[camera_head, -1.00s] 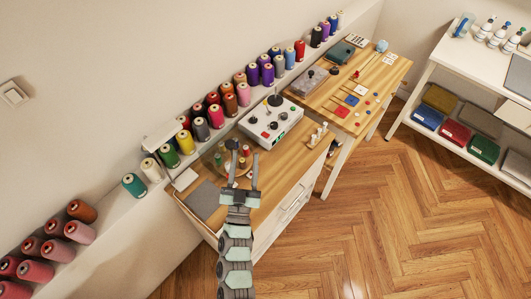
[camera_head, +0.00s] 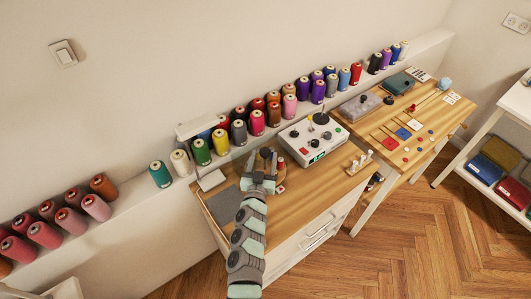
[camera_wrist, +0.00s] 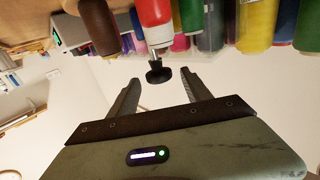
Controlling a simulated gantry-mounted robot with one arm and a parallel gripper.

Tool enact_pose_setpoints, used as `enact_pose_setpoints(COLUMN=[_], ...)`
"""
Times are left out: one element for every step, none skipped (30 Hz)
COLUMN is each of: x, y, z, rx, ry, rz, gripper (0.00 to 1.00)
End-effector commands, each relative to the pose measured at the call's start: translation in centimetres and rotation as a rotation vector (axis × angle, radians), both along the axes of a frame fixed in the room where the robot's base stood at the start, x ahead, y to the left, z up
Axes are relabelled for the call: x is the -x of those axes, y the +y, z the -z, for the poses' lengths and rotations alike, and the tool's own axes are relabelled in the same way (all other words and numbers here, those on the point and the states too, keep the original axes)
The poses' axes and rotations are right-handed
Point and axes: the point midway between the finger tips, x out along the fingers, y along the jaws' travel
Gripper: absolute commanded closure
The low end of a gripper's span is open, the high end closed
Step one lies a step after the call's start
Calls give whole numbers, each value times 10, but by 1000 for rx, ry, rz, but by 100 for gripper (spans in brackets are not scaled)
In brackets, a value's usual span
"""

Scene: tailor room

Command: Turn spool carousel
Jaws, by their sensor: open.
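The spool carousel stands on the desk, mostly hidden behind my gripper in the head view; one red spool (camera_head: 281,163) shows at its right side. In the wrist view its black knob (camera_wrist: 157,75) shows between the fingers, with a red spool (camera_wrist: 153,12), a brown spool (camera_wrist: 97,28) and a green spool (camera_wrist: 190,18) around it, upside down in the picture. My gripper (camera_wrist: 160,80) is open, a finger on either side of the knob, with visible gaps. In the head view my gripper (camera_head: 263,157) reaches over the desk's left part.
A white control box (camera_head: 313,138) with knobs stands right of the carousel. A grey mat (camera_head: 224,206) and a white lamp (camera_head: 212,180) are to the left. A shelf of thread cones (camera_head: 220,142) runs behind. A peg stand (camera_head: 360,162) is at the desk's right. The desk's front is clear.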

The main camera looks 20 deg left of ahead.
Motion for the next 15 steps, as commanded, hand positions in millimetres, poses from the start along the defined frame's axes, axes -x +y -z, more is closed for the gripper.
enact_pose_setpoints(x=[-7,-10,-14,-17,-20,-23,-25,-27,-29,-29,-30,-31,-31,-31,-31], y=[3,4,5,5,5,5,5,6,6,6,6,6,6,6,6], z=[0,1,1,1,1,1,1,0,0,0,0,0,0,-1,-1], rx=[0,1,2,3,3,2,1,0,0,0,0,-1,-1,-1,-1], ry=[-3,-2,-2,-3,-2,-1,-1,-1,-2,-2,-2,-1,-1,-2,-2], rz=[-1,-2,-2,-2,-1,-1,0,0,0,0,0,1,1,1,1], gripper=[43,43,43,43,43,43,43,43,43,43,43,43,43,43,43])
